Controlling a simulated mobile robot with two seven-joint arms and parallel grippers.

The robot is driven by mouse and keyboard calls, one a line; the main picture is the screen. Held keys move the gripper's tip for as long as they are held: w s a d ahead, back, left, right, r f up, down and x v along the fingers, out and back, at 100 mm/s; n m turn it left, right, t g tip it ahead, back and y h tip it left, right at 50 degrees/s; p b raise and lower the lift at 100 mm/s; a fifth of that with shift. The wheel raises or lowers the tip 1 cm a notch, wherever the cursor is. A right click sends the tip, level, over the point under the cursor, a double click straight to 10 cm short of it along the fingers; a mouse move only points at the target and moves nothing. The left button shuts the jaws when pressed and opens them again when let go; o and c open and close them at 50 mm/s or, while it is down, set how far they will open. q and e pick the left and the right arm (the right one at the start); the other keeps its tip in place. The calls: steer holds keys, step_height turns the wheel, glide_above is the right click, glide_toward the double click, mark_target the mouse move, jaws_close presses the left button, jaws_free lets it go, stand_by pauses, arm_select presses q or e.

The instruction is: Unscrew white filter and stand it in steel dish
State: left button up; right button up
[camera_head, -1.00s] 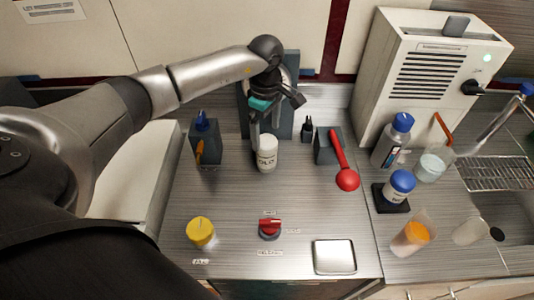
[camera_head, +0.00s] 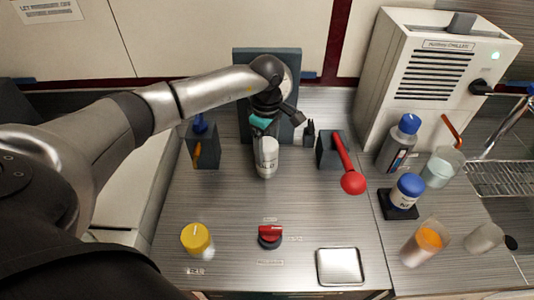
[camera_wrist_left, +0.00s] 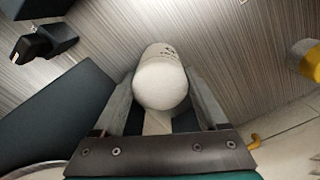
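The white filter (camera_head: 266,160) is a white cylinder with dark print, in front of a dark upright plate (camera_head: 243,85) at the back of the counter. My left gripper (camera_head: 263,140) is at its upper end. In the left wrist view the filter (camera_wrist_left: 160,82) lies between the two fingers of that gripper (camera_wrist_left: 160,95), which meet its sides with no clear gap. The gripper hides how the filter's upper end is joined. The steel dish (camera_head: 340,266) is a shallow, empty square at the counter's front right. My right gripper is not in view.
A red knob (camera_head: 270,237) and a yellow-capped item (camera_head: 197,240) stand at the front. A red ladle-like tool (camera_head: 352,181) hangs from a dark block on the right. Bottles, cups and a cream machine (camera_head: 432,75) fill the right side. The middle counter is mostly clear.

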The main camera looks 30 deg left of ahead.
arm_select(q)
steer(key=c, duration=0.8)
steer(key=shift+o, duration=0.2)
steer(key=n+p, duration=0.1)
steer(key=n, duration=0.2)
steer(key=shift+r+n, duration=0.1)
steer(key=shift+n, duration=0.3)
steer(key=n+p, duration=0.1)
steer(key=n, duration=0.3)
steer(key=shift+p, duration=0.35)
steer(key=n+p, duration=0.1)
steer(key=n, duration=0.4)
steer(key=shift+p, duration=0.35)
steer(key=n+p, duration=0.1)
steer(key=n, duration=0.3)
steer(key=o, duration=1.2)
steer(key=shift+a, duration=0.1)
